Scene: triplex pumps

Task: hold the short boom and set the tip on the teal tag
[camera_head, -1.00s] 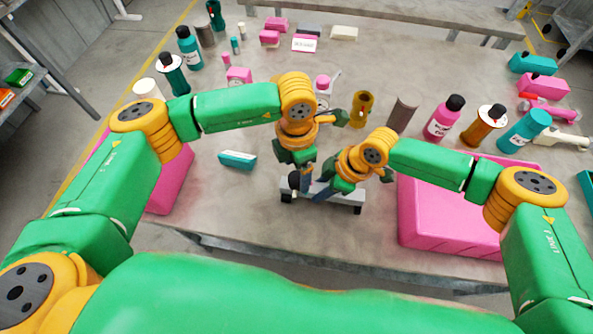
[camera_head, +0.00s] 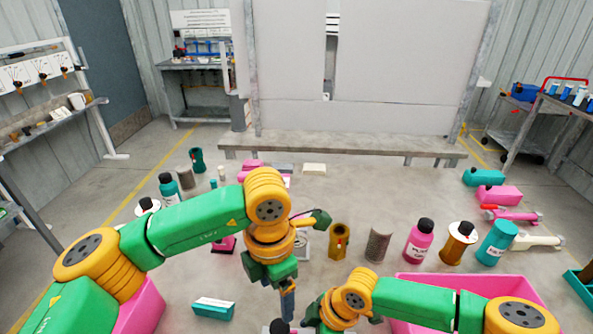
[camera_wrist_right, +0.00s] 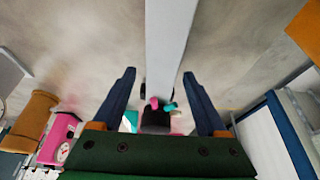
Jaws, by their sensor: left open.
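A grey bar (camera_wrist_right: 172,40), which may be the short boom, runs down the middle of the right wrist view to a dark block (camera_wrist_right: 155,120). Small pink (camera_wrist_right: 153,103) and teal (camera_wrist_right: 170,106) pieces show by the block; I cannot tell whether the teal one is the tag. My right gripper (camera_wrist_right: 158,75) has its fingers apart, one on each side of the bar in the picture, with a gap at the left finger. My left gripper (camera_head: 288,303) is open and points down over the table; its fingertips are hard to make out. The bar is mostly out of the head view.
A teal box (camera_head: 213,309) lies left of my left gripper. A brown holder (camera_head: 339,242), a grey cylinder (camera_head: 378,246), a pink bottle (camera_head: 419,242) and other bottles stand behind the arms. Pink crates (camera_head: 525,290) flank the near side.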

